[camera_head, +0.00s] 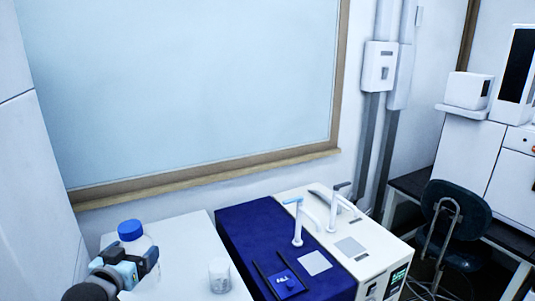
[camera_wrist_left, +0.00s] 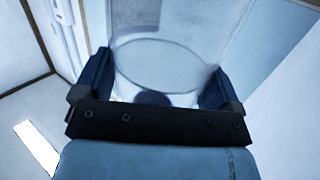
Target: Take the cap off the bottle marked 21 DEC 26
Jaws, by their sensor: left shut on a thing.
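A clear bottle (camera_head: 143,245) with a blue cap (camera_head: 130,230) stands upright at the lower left of the head view, by the white bench top. The cap is on its neck. My left gripper (camera_head: 148,259) is shut on the bottle's body, below the cap. In the left wrist view the dark fingers (camera_wrist_left: 155,78) sit on both sides of the clear glass (camera_wrist_left: 165,58). I cannot read any date on the bottle, and its lower part is hidden by my gripper. My right gripper is not in view.
A dark chair (camera_head: 455,210) stands at the right. A wall with a large pale panel closes the back.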

